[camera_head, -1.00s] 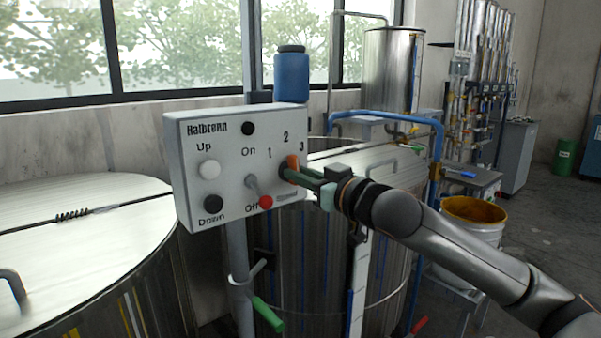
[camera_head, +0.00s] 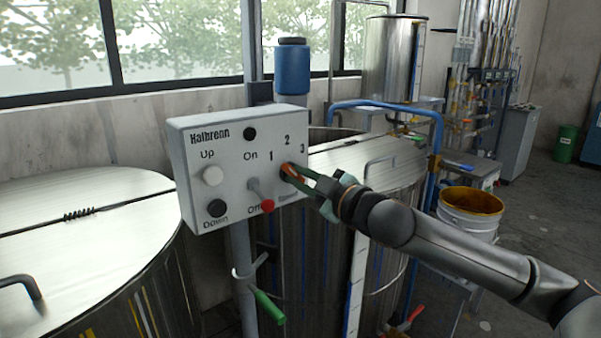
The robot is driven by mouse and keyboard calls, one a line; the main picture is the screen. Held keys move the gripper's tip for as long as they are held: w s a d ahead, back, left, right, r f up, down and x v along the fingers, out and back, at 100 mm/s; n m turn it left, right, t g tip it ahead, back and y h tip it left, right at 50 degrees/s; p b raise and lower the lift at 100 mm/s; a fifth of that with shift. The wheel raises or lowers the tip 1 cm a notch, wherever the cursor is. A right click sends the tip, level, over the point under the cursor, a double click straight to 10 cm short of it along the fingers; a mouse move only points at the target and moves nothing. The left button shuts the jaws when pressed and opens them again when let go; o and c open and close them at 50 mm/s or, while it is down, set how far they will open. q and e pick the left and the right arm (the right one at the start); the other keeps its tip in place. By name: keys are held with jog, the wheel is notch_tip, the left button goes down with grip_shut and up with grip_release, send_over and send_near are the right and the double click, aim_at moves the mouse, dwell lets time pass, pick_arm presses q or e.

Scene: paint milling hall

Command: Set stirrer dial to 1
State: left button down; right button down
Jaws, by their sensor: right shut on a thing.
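The white control box (camera_head: 235,165) labelled "Halbrenn" stands on a post. Its stirrer dial (camera_head: 288,171), dark with an orange part, sits at the right of the face near the numbers 1, 2 and 3. My right gripper (camera_head: 292,173) comes in from the right and is shut on the dial, its green fingers either side of the orange part. The fingers partly hide the dial, so I cannot tell exactly which number it points to. My left gripper is not in view.
A red-tipped toggle lever (camera_head: 267,206) slants down toward "Off", close left of my fingers. White Up (camera_head: 212,175) and black Down (camera_head: 216,208) buttons are farther left. A green-handled lever (camera_head: 268,306) is below. Steel vats (camera_head: 75,210) stand around the box.

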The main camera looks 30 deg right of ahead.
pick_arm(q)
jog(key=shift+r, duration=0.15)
pick_arm(e)
jog(key=shift+n, duration=0.3)
jog(key=c, duration=0.8)
grip_release()
jog(key=shift+s+d+f+b, duration=0.2)
jog(key=shift+s+b, duration=0.2)
jog(key=shift+s, duration=0.15)
jog(key=s+b, duration=0.2)
jog(key=b, duration=0.1)
jog(key=s+b, duration=0.1)
jog(key=shift+s+d+f+b, duration=0.1)
jog(key=shift+d+b, duration=0.15)
jog(key=shift+b, duration=0.15)
jog(key=b, duration=0.7)
send_near(300, 179)
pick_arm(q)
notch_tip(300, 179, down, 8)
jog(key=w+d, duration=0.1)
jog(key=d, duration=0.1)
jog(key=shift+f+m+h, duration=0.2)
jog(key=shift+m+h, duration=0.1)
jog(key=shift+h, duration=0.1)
pick_arm(e)
jog(key=shift+s+a+r, duration=0.1)
jog(key=shift+s+r, duration=0.1)
jog(key=shift+s, duration=0.65)
jog(key=shift+s+r, duration=0.15)
jog(key=shift+s, duration=0.65)
